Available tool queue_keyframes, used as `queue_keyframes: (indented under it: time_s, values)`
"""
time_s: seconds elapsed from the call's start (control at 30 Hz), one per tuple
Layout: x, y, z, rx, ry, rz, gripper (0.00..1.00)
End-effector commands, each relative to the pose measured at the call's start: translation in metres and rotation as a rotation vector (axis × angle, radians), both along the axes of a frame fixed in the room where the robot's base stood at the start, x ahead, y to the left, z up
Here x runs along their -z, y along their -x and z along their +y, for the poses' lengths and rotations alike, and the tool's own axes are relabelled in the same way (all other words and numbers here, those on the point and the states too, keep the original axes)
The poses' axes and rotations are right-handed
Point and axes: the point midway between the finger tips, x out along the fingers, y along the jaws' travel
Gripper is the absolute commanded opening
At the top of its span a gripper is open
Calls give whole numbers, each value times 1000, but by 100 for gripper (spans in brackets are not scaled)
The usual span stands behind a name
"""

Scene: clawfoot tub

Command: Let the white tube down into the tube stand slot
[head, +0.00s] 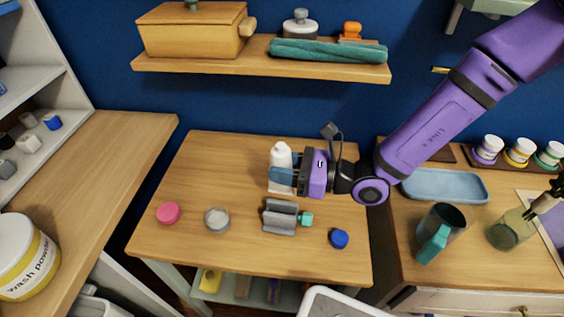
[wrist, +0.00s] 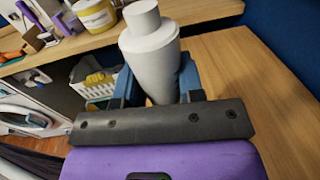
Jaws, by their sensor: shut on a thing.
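The white tube (head: 281,153) is upright over the back middle of the small wooden table, cap end up. My gripper (head: 282,176) reaches in from the right and is shut on the tube's lower part. In the wrist view the tube (wrist: 152,52) stands between the two blue fingers (wrist: 158,90).
On the table are a pink disc (head: 168,213), a round grey-white container (head: 217,219) and a blue knob-like piece (head: 339,238). A wooden shelf (head: 260,67) with a box and teal towel hangs above. The right counter holds a blue tray (head: 444,186) and a mug (head: 440,232).

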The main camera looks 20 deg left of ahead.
Motion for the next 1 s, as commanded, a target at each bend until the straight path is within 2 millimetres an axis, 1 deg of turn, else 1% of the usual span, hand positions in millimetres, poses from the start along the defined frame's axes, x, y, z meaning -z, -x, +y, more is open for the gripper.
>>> queue_keyframes:
  time_s: [0.83,1.0]
  values:
    - [51,0,0,-1,0,1,22]
    - [50,0,0,-1,0,0,22]
